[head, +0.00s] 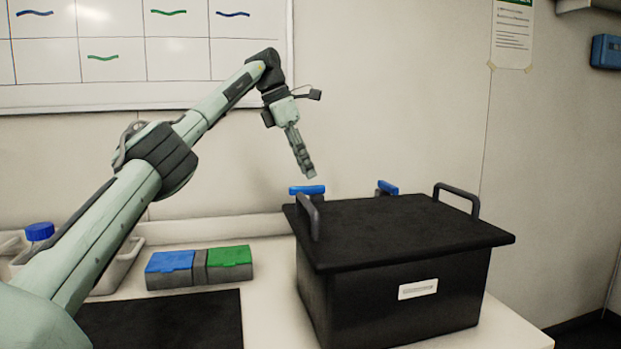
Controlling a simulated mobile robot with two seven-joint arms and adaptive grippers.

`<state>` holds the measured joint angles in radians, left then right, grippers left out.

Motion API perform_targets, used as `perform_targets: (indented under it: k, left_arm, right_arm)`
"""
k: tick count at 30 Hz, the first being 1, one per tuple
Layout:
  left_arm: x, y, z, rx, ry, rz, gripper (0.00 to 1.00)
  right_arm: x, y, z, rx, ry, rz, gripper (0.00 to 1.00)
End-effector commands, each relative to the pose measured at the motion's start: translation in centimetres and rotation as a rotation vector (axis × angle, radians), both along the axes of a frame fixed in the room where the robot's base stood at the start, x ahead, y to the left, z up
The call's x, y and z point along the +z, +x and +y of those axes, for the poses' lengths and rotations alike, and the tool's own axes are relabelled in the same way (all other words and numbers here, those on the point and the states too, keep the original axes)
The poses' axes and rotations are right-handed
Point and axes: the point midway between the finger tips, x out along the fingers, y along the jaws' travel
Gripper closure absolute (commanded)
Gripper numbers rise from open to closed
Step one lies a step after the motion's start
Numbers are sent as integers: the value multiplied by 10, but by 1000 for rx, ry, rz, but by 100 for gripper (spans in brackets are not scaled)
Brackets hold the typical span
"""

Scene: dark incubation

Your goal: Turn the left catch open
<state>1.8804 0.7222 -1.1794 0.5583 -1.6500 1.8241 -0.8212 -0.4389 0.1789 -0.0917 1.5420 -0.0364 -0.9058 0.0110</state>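A black box with a flat dark lid (400,235) stands on the bench at the right. Two blue catches show behind the lid's back edge. The left catch (307,190) lies crosswise in the picture, and the right catch (388,187) slants. The lower parts of both are hidden behind the lid. My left gripper (308,174) points down just above the left catch, with a small gap showing between them. Its fingers are seen edge-on, so I cannot tell whether they are open. My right gripper is out of view.
The lid has two upright black handles, left (310,217) and right (456,196). A case with blue and green lids (199,267) sits left of the box. A black mat (165,320) lies in front. A grey bin (118,270) stands behind my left arm.

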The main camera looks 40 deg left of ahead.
Motion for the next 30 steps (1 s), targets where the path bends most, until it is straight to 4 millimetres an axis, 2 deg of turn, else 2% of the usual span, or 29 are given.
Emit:
perform_targets:
  k: [3,8,30]
  left_arm:
    - [18,-5,4,1,0,-1,66]
    - [30,-10,8,0,0,0,66]
    - [32,-10,9,0,1,1,66]
  right_arm:
    - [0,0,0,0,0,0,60]
    - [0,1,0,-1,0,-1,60]
    - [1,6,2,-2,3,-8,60]
